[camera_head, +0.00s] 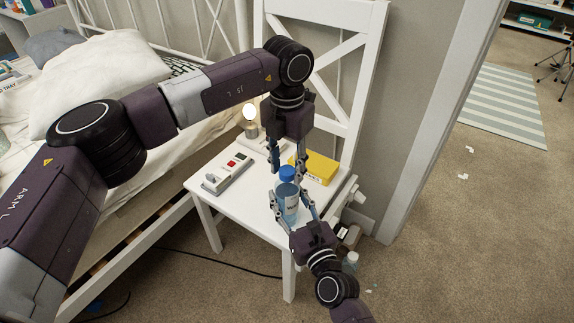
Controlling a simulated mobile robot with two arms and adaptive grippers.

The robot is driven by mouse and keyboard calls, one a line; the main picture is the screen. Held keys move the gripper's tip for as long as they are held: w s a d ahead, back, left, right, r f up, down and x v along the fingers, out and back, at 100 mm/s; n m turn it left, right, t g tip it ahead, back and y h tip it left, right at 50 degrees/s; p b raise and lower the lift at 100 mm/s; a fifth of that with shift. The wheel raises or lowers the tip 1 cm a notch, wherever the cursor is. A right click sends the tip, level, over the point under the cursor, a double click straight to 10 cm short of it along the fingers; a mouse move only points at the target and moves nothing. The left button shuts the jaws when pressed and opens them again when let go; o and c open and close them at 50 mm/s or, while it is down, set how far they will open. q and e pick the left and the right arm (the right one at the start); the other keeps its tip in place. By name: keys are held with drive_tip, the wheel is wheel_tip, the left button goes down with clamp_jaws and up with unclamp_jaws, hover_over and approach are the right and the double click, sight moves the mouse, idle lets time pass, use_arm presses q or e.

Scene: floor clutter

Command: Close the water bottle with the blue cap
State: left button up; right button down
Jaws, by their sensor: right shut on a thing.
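A clear water bottle (289,203) with a pale label stands upright near the front edge of the white chair seat (235,205). The blue cap (287,173) sits at the top of the bottle's neck; I cannot tell how tightly it is seated. My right gripper (288,196) reaches in from the front and is shut on the bottle's body, one finger on each side. My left gripper (288,170) points down from above. Its fingers are apart, on either side of the cap, with gaps visible between them and the cap.
The chair back rises behind. A bed (120,200) is at left. Small items and a cable lie on the floor.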

use_arm(q)
clamp_jaws()
drive_tip(key=shift+m, duration=0.9)
drive_tip(key=shift+o, duration=1.5)
unclamp_jaws()
wheel_tip(320, 180, up, 12)
